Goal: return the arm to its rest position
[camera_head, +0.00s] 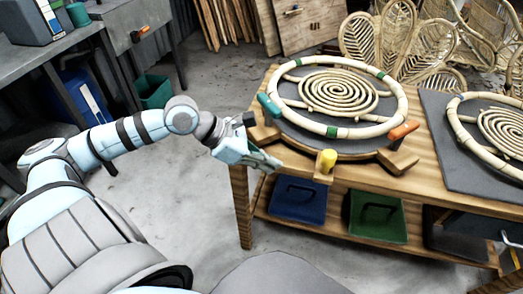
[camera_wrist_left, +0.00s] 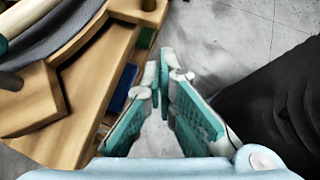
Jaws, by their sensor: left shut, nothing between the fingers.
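My left arm (camera_head: 140,128) reaches in from the left in the head view, light blue with dark bands. Its gripper (camera_head: 262,160) hangs at the left front corner of the wooden workbench, beside the curved wooden jig. In the left wrist view the gripper's teal-padded fingers (camera_wrist_left: 165,72) come together at the tips, with nothing held between them. My right gripper is not in view.
The workbench (camera_head: 430,150) holds a rattan ring (camera_head: 338,132) with a coil (camera_head: 339,92) inside, near orange, teal and yellow clamps. Blue (camera_head: 298,200) and green (camera_head: 376,216) bins sit below. A grey table (camera_head: 60,50) stands back left; concrete floor (camera_head: 190,215) is clear between.

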